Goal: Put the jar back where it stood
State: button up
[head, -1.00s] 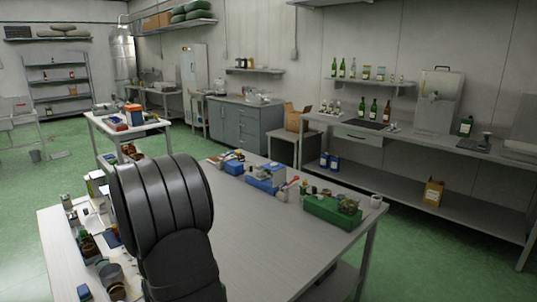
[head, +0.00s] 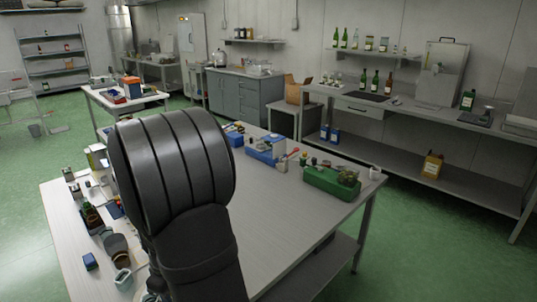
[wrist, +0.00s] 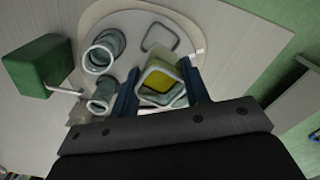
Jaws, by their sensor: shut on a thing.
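A squarish glass jar (wrist: 160,84) with a pale rim and yellow-olive contents is between my gripper's dark blue fingers (wrist: 160,92) in the wrist view. My gripper is shut on it. Behind it lies a round pale tray (wrist: 126,22) with a light brown rim. A rounded-square outline (wrist: 160,37) shows on the tray, apart from the jar in the picture; I cannot tell whether it is a mark or an object. I cannot tell whether the jar touches the tray. In the head view, my arm hides the gripper and the jar.
Two round grey-green glass vessels, a larger one (wrist: 104,51) and a smaller one (wrist: 102,95), are left of the jar. A green block (wrist: 38,66) is farther left. In the head view, a green box (head: 329,181) stands at the table's right; the table's middle (head: 285,210) is clear.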

dwell(0.4)
jog(key=shift+w+a+f+n, duration=0.1)
jog(key=shift+a+f+n, duration=0.6)
jog(key=shift+a, duration=2.85)
jog(key=shift+w+a+f+n, duration=0.1)
jog(key=shift+a+f+n, duration=0.6)
jog(key=shift+a, duration=2.9)
jog(key=shift+w+a+f+n, duration=0.1)
jog(key=shift+a+f+n, duration=0.6)
jog(key=shift+a, duration=2.85)
jog(key=shift+f+m, duration=0.3)
jog(key=shift+f, duration=0.65)
jog(key=shift+f, duration=0.5)
jog(key=shift+f, duration=0.25)
jog(key=shift+f, duration=0.2)
